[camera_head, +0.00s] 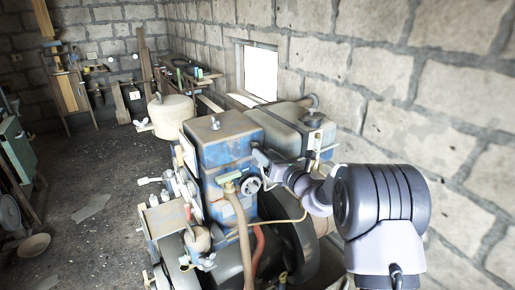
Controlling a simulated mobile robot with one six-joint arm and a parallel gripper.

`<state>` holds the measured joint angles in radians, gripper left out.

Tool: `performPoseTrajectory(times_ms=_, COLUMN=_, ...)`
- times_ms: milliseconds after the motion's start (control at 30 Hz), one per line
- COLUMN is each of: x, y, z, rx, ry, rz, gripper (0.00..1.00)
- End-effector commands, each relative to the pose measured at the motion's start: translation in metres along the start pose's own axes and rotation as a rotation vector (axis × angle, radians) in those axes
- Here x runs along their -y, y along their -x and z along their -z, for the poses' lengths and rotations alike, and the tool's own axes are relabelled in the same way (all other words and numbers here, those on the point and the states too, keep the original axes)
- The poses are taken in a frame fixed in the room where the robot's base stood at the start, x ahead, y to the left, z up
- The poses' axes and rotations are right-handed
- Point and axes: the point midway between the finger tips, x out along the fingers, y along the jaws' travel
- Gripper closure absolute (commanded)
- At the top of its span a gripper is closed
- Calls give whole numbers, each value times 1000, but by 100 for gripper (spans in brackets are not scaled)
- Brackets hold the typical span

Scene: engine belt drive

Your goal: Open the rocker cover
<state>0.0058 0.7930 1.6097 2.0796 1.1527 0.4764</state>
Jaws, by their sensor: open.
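A blue engine (222,150) with a boxy top stands in the middle of the view, with a small cap on that top. I cannot tell for certain which part is the rocker cover. My gripper (262,168) is small in the picture, at the right side of the blue box, close to a small round wheel-like part (251,185). It is open. I see nothing held in it. I cannot tell whether it touches the engine. My arm comes in from the lower right and hides part of the engine's right side.
A grey-topped tank (292,128) stands behind the engine by the block wall (400,85). A beige rounded container (172,115) is at the back left of the engine. Hoses (241,235) hang at the front. A bowl (34,245) lies on the mostly clear left floor.

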Motion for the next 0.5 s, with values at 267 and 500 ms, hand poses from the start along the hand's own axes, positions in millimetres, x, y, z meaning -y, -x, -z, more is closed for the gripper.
performPoseTrajectory(times_ms=267, x=0, y=-48, z=0, rx=-1, ry=1, rz=-1, gripper=54)
performPoseTrajectory(times_ms=500, x=0, y=-54, z=0, rx=0, ry=1, rz=0, gripper=54)
